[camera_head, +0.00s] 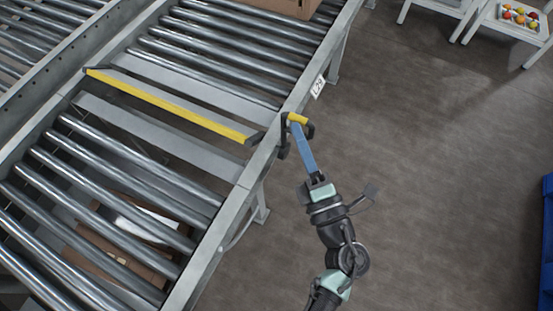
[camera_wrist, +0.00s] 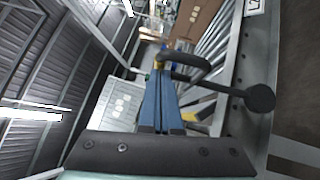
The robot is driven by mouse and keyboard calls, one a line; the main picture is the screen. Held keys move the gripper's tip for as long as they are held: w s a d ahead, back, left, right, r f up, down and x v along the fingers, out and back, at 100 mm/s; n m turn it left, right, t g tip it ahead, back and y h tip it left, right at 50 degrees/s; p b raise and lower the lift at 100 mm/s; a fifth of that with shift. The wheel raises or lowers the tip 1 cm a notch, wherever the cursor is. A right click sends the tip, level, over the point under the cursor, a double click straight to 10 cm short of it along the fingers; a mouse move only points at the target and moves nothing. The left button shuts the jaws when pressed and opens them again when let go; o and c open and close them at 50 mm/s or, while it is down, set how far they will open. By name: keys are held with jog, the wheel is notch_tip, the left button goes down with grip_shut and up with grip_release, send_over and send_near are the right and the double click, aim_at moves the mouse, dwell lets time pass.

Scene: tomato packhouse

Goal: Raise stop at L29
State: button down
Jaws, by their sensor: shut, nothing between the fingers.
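The stop is a yellow bar (camera_head: 165,104) with dark ends, lying across the gap between roller sections of the conveyor. I cannot tell its height against the rollers. A white tag reading L29 (camera_head: 318,86) is on the side rail nearby. A black lever with a yellow grip (camera_head: 298,119) stands at the rail beside the bar's right end. In the wrist view the black lever (camera_wrist: 185,61) shows just beyond my fingertips. My gripper (camera_head: 294,127), with blue fingers, is shut and empty, its tips at the yellow grip. Whether they touch it is unclear.
A cardboard box (camera_head: 285,5) sits on the rollers upstream at the top. Another box (camera_head: 125,240) shows beneath the lower rollers. A white stand with a tray of tomatoes (camera_head: 518,18) is at top right. A blue object (camera_head: 547,240) is at the right edge. The floor (camera_head: 430,170) between is clear.

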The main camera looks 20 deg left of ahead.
jog(key=w+f+m+g+h+p, duration=0.2)
jog(key=w+m+g+h+p, duration=0.1)
jog(key=w+p, duration=0.8)
jog(key=w+m+g, duration=0.1)
jog(key=w+m, duration=0.1)
jog(key=shift+w+d+f+m+g+h, duration=0.15)
jog(key=shift+w+d+m+g+h, duration=0.15)
jog(key=shift+w+m+g, duration=0.1)
jog(key=shift+w, duration=0.1)
